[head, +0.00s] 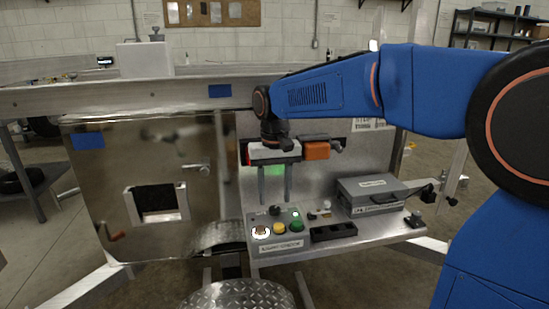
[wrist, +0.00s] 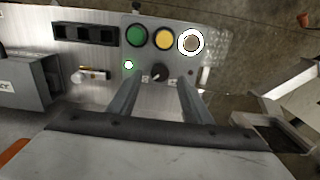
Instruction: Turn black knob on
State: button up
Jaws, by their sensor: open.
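The black knob (head: 275,210) is on top of a grey control box (head: 282,246). In the wrist view the knob (wrist: 160,73) has a pale mark on it and shows between two small labels. My gripper (head: 275,200) is open and points down just above the knob. In the wrist view its two fingertips (wrist: 159,80) lie left and right of the knob, with gaps on both sides. I cannot tell whether the tips are level with the knob. A small lamp (wrist: 128,65) left of it glows white with a green edge.
The box also carries a green button (wrist: 137,35), a yellow button (wrist: 164,39) and a white-ringed button (wrist: 191,42). A black tray (head: 334,232) and a grey case (head: 372,195) stand to the right. A shiny metal panel (head: 150,190) is at left.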

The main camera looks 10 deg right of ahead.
aim_at(275, 208)
notch_tip(275, 208, up, 14)
jog(key=shift+r, duration=0.15)
dwell(0.5)
jog(key=s+d+f+t, duration=0.2)
jog(key=s+d+f, duration=0.5)
jog(key=s+f, duration=0.4)
jog(key=s+d+f+t, duration=0.2)
jog(key=s+d+f, duration=0.6)
jog(key=s+f, duration=0.3)
jog(key=s, duration=0.4)
jog(key=shift+f+t, duration=0.25)
jog(key=shift+t, duration=0.15)
